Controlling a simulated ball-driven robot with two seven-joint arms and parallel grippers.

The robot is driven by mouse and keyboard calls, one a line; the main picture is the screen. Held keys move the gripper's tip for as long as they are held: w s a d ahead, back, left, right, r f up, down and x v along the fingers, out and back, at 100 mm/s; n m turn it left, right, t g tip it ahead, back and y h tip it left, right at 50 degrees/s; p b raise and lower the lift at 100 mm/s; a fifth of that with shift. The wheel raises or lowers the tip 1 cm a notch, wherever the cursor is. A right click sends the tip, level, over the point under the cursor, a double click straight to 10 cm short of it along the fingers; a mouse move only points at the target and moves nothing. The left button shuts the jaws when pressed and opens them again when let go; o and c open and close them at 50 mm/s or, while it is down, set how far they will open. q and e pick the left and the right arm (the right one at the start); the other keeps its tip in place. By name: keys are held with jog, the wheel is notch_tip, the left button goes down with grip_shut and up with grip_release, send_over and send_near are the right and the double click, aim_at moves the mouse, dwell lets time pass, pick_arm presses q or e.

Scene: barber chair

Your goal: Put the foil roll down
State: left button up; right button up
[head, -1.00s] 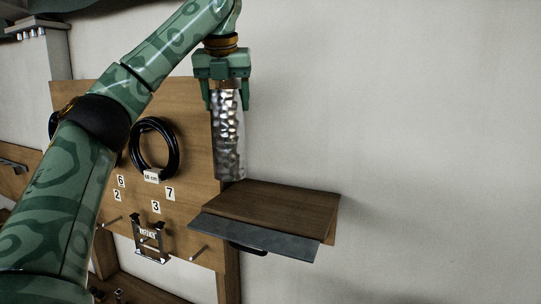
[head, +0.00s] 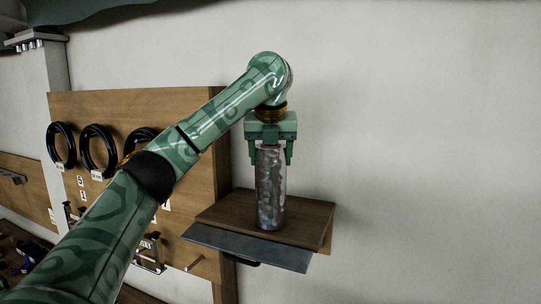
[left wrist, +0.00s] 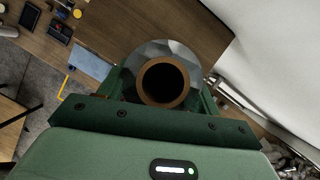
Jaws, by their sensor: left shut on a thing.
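The foil roll (head: 270,190) is a silvery, crinkled upright cylinder in the head view. Its lower end is at the brown wooden shelf (head: 305,215); I cannot tell for sure whether it touches the shelf. My left gripper (head: 270,158) points down and is shut on the top of the roll. In the left wrist view the roll's brown cardboard core (left wrist: 163,82) faces the camera, with the foil around it, between the fingers and over the wooden surface. My right gripper is in neither view.
The shelf has a grey front strip (head: 245,247). A wooden board (head: 130,105) with black rings (head: 98,150) on it stands to the left. The white wall (head: 420,130) right of the shelf is bare. The shelf top beside the roll is clear.

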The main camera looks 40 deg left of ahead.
pick_arm(q)
jog(key=shift+s+a, duration=0.2)
jog(key=shift+a, duration=0.15)
jog(key=shift+d+f, duration=0.1)
jog(key=o, duration=1.8)
jog(key=shift+d, duration=0.1)
jog(key=shift+o, duration=0.2)
jog(key=shift+r, duration=0.45)
jog(key=v, duration=1.1)
jog(key=shift+d+r, duration=0.1)
